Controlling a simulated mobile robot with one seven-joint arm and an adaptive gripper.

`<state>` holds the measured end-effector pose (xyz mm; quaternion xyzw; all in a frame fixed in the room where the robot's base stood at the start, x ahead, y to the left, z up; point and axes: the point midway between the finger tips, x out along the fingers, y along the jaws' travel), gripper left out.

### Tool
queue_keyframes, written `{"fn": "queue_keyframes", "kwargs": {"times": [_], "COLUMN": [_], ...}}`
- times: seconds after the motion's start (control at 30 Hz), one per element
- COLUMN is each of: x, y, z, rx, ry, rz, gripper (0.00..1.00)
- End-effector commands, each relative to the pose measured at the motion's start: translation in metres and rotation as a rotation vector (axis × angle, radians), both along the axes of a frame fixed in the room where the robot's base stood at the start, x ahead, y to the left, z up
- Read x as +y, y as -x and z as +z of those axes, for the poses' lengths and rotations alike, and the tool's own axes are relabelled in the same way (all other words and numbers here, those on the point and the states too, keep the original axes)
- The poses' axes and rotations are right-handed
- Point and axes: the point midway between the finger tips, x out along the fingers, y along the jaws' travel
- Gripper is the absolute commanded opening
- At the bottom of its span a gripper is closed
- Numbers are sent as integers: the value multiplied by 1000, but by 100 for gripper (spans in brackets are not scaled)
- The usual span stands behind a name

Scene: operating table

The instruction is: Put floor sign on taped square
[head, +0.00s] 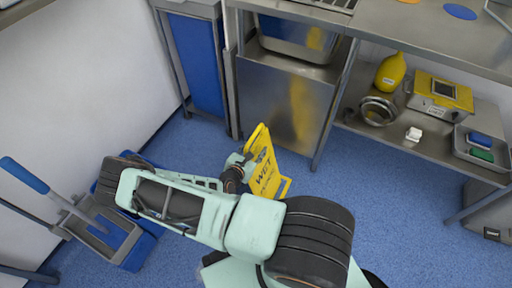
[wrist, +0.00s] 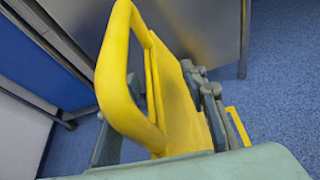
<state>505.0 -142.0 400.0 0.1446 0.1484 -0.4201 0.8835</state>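The yellow floor sign (head: 267,176) with black "WET" lettering stands tilted on the blue floor, in front of the steel cabinet. In the wrist view its looped handle and panel (wrist: 181,105) fill the middle. My gripper (head: 246,163) is at the sign's upper left side in the head view. In the wrist view my gripper's fingers (wrist: 160,120) are spread apart, with part of the sign between them. The right finger lies close against the panel; contact is unclear. The left finger is partly hidden behind the handle. No taped square shows in either view.
A steel cabinet (head: 284,106) and blue-panelled unit (head: 195,62) stand behind the sign. A steel shelf (head: 430,148) at right holds a yellow bottle (head: 390,73), yellow-topped device (head: 440,94) and tray.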

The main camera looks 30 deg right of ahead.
Motion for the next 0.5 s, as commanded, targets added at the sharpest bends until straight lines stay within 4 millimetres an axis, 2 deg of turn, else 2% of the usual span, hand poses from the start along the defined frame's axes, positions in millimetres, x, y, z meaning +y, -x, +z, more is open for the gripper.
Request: {"fn": "queue_keyframes", "kwargs": {"times": [0.3,0.5], "x": [47,70], "y": [39,59], "z": [28,39], "rx": [1,0], "ry": [-2,-2], "rz": [4,2], "gripper": [40,40]}}
